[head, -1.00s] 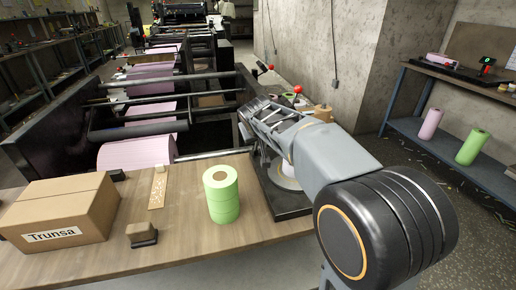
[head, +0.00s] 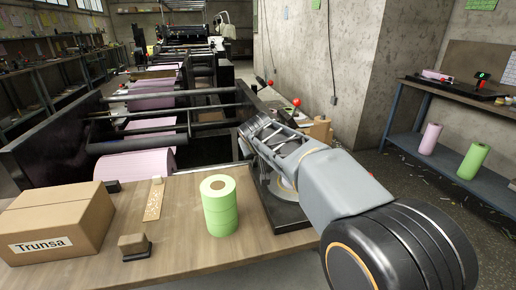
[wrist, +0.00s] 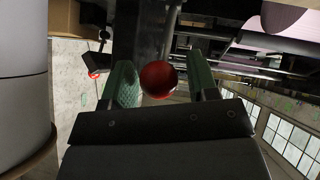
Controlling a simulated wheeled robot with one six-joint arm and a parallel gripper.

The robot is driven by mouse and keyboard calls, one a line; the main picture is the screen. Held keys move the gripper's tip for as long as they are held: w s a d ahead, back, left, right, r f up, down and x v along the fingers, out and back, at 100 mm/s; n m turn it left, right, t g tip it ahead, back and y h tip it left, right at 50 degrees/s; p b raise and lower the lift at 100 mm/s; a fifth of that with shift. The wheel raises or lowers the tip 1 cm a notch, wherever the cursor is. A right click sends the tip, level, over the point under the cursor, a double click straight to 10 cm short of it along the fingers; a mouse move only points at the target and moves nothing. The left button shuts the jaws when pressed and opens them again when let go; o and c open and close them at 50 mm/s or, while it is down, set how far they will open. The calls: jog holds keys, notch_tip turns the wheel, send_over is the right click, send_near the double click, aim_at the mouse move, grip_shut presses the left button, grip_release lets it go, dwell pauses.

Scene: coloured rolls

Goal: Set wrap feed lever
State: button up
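Two levers with red ball knobs stand on the machine's right side in the head view, a nearer knob (head: 297,102) and a smaller one farther back (head: 270,83). In the wrist view a red ball knob (wrist: 158,79) shows between the two green fingers, closer to the left finger, with a gap on the right. I cannot tell whether it touches or lies beyond the fingertips. My gripper (wrist: 165,85) is open. In the head view its fingers are hard to make out at the end of my arm. Another small red knob (wrist: 94,74) shows at left in the wrist view.
A green roll (head: 219,208), a cardboard box (head: 55,222) and a dark-based block (head: 134,246) sit on the wooden table. Machine bars (head: 170,97) lie beyond my arm.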

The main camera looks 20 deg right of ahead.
jog(key=shift+o, duration=0.5)
jog(key=shift+r, duration=0.1)
jog(key=shift+s+r, duration=0.15)
jog(key=shift+r, duration=0.05)
jog(key=p+v, duration=0.2)
jog(key=v, duration=1.1)
jog(key=shift+s+r, duration=0.1)
